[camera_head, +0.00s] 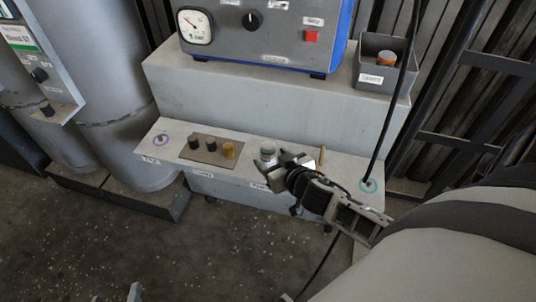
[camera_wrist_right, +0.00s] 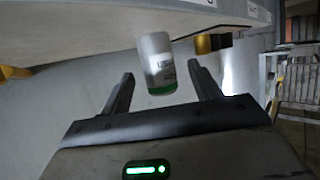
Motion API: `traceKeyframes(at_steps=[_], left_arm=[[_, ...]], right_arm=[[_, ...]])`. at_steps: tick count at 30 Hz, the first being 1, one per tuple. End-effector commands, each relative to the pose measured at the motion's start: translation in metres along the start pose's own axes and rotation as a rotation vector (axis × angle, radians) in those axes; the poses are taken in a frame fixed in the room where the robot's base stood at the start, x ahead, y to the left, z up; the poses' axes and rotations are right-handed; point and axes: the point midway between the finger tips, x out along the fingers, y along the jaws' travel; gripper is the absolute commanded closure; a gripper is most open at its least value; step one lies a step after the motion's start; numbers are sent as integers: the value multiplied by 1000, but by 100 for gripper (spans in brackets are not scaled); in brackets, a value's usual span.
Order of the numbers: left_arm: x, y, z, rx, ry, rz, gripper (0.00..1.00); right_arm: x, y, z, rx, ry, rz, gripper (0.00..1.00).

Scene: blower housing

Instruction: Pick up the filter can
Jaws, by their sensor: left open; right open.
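The filter can (camera_head: 267,149), white-grey with green, stands on the lower ledge of the grey bench. In the right wrist view the can (camera_wrist_right: 157,62) shows a pale body and a green end, between the two fingertips or just beyond them. My right gripper (camera_head: 280,172) is open at the can, with a finger on each side. In the wrist view gaps show between the can and both fingers. Its fingers partly hide the can in the head view. Only a grey tip of what looks like my left gripper (camera_head: 136,291) shows at the bottom edge.
A plate with dark and brass knobs (camera_head: 210,149) sits left of the can. A brass pin (camera_head: 321,155) stands to its right, then a black cable (camera_head: 385,130). A blue-grey gauge box (camera_head: 255,35) and a grey bin (camera_head: 384,72) stand on the upper step.

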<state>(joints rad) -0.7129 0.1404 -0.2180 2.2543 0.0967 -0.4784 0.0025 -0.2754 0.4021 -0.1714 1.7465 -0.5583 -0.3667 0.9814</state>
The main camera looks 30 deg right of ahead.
Motion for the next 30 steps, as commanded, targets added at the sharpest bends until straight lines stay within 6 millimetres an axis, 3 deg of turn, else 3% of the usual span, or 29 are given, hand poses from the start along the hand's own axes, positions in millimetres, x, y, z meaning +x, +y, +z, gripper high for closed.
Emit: traceKeyframes(at_steps=[12,20,21,26,27,30], left_arm=[[2,-1,3,3,7,0,42],[2,0,2,3,8,1,42],[2,0,2,3,8,1,42],[1,0,3,3,6,1,42],[1,0,3,3,6,1,42],[1,0,3,3,5,2,42]], right_arm=[[50,2,-3,-1,0,0,38],[53,2,-4,-1,-1,-1,38],[53,2,-4,-1,-1,-1,40],[53,1,-3,0,-1,-1,85],[53,1,-4,0,-1,-1,90],[53,1,-4,0,0,-1,90]])
